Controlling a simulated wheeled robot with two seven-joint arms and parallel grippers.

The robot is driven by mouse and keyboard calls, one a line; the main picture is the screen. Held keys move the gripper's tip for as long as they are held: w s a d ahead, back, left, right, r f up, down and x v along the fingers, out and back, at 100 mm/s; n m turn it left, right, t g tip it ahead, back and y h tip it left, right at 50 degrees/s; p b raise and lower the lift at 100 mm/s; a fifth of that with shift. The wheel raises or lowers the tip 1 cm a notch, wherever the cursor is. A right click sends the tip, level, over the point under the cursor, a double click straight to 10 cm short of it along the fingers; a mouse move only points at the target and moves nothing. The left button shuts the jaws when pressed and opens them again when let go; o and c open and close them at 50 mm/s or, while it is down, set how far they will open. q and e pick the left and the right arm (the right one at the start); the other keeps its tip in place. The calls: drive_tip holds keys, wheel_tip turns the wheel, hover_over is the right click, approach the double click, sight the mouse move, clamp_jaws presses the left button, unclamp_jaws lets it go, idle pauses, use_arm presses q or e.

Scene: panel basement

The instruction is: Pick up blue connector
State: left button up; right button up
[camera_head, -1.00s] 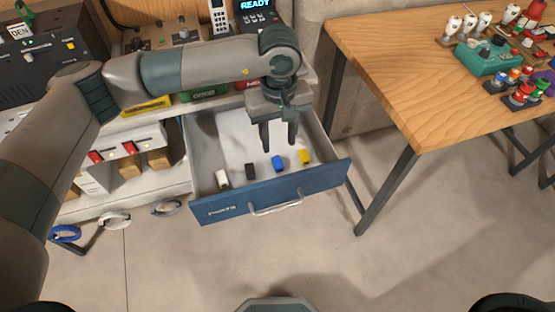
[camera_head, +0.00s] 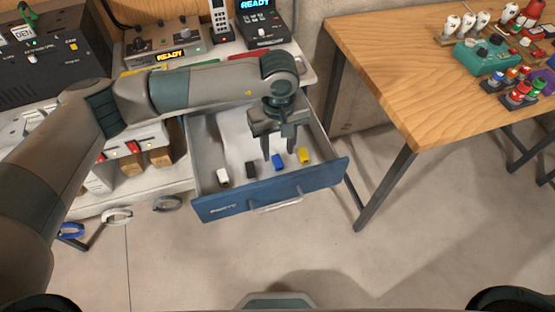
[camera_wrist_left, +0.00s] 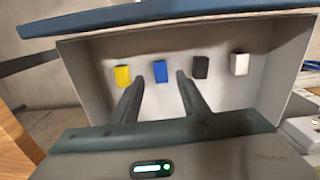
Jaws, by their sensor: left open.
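The blue connector (camera_head: 278,162) lies in the open drawer (camera_head: 226,207), between a black connector (camera_head: 251,170) and a yellow connector (camera_head: 304,156). My left gripper (camera_head: 279,158) is open and points down into the drawer, with its fingertips close to the blue connector in the head view. In the left wrist view the blue connector (camera_wrist_left: 160,71) shows beyond the gap between the two open fingers (camera_wrist_left: 158,82), nearer the left finger. Nothing is between the fingers; whether a fingertip touches the connector I cannot tell. My right gripper is not in view.
A white connector (camera_head: 223,177) lies at the drawer's left. The drawer's blue front and its handle (camera_head: 277,203) bound it toward me. A wooden table (camera_head: 420,75) stands to the right with small equipment on it. The floor in front is clear.

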sight(278, 160)
use_arm(q)
wheel_tip(278, 160, down, 3)
drive_tip(key=shift+a+r+p, duration=0.1)
drive_tip(key=shift+p, duration=0.8)
drive_tip(key=shift+f, duration=0.6)
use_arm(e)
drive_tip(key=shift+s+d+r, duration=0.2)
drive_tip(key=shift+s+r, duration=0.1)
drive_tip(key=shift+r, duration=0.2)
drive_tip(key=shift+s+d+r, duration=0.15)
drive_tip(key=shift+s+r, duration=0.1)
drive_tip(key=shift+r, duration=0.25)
use_arm(q)
clamp_jaws()
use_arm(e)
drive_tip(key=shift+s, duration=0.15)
